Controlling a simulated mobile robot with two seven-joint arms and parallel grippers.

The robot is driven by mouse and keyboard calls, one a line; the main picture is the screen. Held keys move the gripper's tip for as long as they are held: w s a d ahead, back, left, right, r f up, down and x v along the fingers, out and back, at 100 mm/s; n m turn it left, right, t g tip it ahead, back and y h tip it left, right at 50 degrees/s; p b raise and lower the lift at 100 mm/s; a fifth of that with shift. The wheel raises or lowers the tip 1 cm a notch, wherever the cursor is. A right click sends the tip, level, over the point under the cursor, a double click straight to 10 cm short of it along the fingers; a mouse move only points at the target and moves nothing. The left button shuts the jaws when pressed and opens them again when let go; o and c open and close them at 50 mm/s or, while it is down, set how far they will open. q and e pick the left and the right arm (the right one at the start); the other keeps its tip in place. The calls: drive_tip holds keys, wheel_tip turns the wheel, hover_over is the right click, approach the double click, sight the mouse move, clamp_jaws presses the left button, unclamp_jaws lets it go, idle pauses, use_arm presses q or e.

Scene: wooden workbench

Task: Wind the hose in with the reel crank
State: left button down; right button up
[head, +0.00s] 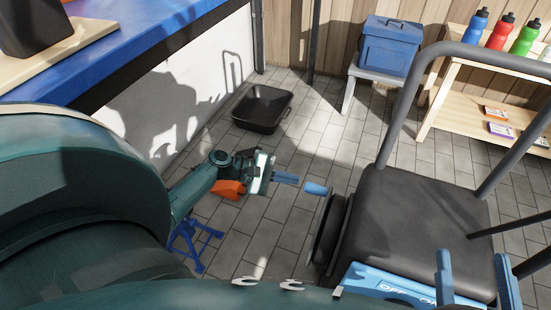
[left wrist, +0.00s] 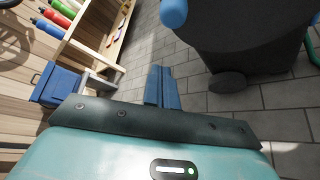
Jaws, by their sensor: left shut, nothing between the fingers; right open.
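The dark hose reel (head: 327,232) is on the left side of a black machine (head: 415,215) with a tall grey handle. The blue crank grip (head: 316,188) sticks out from the reel toward my left gripper (head: 298,180). My left gripper is shut and empty, with its blue fingertips just short of the grip and apart from it. In the left wrist view, the crank grip (left wrist: 173,12) is at the top edge, beyond the shut fingers (left wrist: 161,70). My right gripper (head: 474,262) is open at the lower right, over the machine's light-blue OFF/ON panel (head: 385,287). I cannot make out the hose clearly.
A black tub (head: 262,108) lies on the tiled floor. A blue box (head: 385,47) sits on a small stool. A wooden shelf (head: 470,95) with bottles stands at the right. A blue-topped workbench (head: 100,55) is at the left. Floor between tub and machine is clear.

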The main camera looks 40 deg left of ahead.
use_arm(q)
drive_tip(key=shift+s+d+r, duration=0.1)
drive_tip(key=shift+d+r, duration=0.1)
drive_tip(key=shift+d, duration=0.5)
drive_tip(key=shift+s+d+r, duration=0.1)
drive_tip(key=shift+d+r, duration=0.15)
drive_tip(key=shift+d, duration=0.45)
drive_tip(key=shift+s+d+r, duration=0.1)
drive_tip(key=shift+d+r, duration=0.1)
drive_tip(key=shift+d, duration=0.5)
drive_tip(key=shift+s+r+m, duration=0.1)
drive_tip(key=shift+r+m, duration=0.15)
drive_tip(key=shift+m, duration=0.05)
